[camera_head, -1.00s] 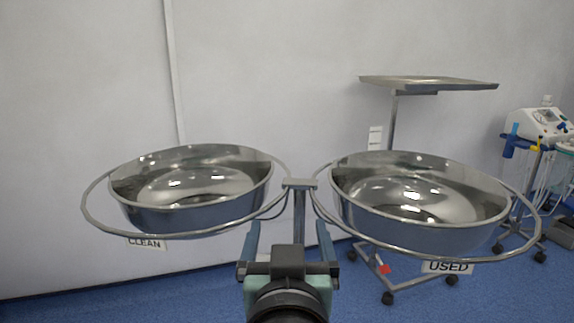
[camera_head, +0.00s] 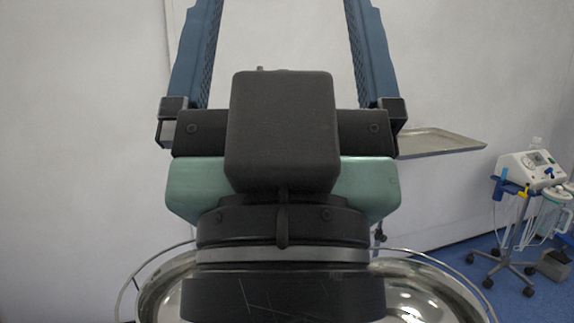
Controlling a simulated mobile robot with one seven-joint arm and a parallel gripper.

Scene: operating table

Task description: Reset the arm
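My gripper (camera_head: 281,30) is large and close to the head camera, in the middle of the picture. Its two blue fingers point up and stand wide apart. Only the pale wall shows between them, so it is open and empty. The fingertips run up to the top edge of the frame. The black and teal gripper body hides much of the scene behind it.
A metal tray stand (camera_head: 440,142) is behind at right. A wheeled medical machine (camera_head: 530,172) stands at far right on blue floor.

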